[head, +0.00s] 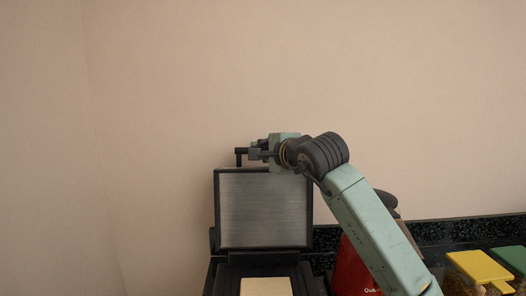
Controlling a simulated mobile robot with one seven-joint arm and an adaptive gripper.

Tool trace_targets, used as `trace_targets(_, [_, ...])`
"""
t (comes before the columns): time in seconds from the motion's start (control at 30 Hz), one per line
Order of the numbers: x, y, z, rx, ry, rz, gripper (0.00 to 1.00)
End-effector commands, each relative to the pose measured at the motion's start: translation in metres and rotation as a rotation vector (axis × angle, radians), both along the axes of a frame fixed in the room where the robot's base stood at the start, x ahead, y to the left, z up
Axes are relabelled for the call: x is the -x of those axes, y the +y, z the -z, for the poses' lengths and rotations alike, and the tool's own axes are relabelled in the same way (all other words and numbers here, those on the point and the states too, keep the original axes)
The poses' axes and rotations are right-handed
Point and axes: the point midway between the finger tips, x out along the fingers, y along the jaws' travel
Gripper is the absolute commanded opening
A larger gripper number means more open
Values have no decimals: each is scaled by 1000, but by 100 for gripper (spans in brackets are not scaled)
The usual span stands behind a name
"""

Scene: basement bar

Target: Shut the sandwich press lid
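The sandwich press stands low in the head view, with its lid (264,210) raised nearly upright and its ribbed metal inner face towards me. The dark press base (226,279) is cut off by the bottom edge of the picture. A pale slice like bread (265,287) lies on it. My gripper (243,157) is at the lid's top edge, near its left half. I cannot tell whether it touches the lid or is just in front of or above it. Its fingers are small and seen from the side, so their opening is unclear.
A red packet or box (352,270) stands right of the press, partly behind my arm. Jars with a yellow lid (480,265) and a green lid (509,259) stand at the lower right. A dark speckled ledge (465,231) runs along the plain wall. The space left of the press is clear.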

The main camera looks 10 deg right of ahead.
Motion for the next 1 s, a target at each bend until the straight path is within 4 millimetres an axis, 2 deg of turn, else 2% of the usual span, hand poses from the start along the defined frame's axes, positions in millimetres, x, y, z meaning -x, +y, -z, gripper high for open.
trace_targets(0.17, [0, 0, 0, 0, 1, 0, 0])
trace_targets(1.0, [4, 0, 4, 10, -32, 2, 0])
